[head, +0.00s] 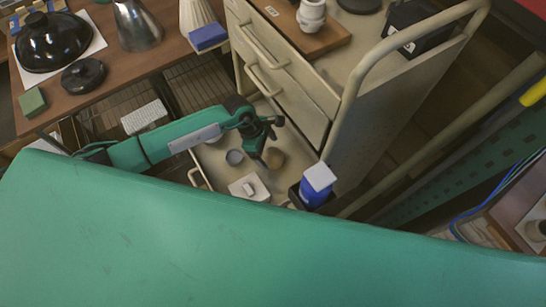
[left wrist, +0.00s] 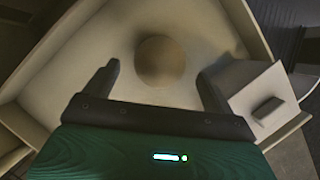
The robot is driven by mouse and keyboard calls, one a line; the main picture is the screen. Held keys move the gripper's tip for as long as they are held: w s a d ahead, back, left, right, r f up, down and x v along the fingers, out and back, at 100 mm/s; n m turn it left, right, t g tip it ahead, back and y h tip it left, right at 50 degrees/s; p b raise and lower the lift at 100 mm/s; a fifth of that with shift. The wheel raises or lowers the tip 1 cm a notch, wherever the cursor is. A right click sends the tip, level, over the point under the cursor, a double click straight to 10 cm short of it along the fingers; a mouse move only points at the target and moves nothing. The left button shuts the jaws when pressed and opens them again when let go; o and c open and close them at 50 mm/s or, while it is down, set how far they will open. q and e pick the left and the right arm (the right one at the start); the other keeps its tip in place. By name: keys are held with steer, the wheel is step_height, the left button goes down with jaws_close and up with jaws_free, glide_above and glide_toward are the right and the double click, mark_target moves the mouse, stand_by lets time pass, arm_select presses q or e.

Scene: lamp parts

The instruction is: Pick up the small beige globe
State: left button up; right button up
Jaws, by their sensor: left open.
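The small beige globe (head: 274,157) lies in the open cart drawer, near its far right part. In the left wrist view the globe (left wrist: 160,60) is a round, dull beige shape on the pale drawer floor. It appears between and just beyond the two fingertips. My left gripper (head: 267,143) is over the drawer, close to the globe. In the left wrist view its fingers (left wrist: 160,76) are spread wide with nothing held. I cannot tell the exact height above the globe. My right gripper is not in view.
A white box with a small knob (head: 249,188) sits in the drawer, beside the right finger in the left wrist view (left wrist: 262,100). A blue container with a white top (head: 317,186) stands right.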

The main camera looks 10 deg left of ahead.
arm_select(q)
steer(key=x, duration=0.4)
steer(key=shift+d+f, duration=0.2)
steer(key=shift+f, duration=0.3)
steer(key=c, duration=1)
arm_select(e)
steer(key=shift+r, duration=0.25)
arm_select(q)
steer(key=shift+r, duration=0.1)
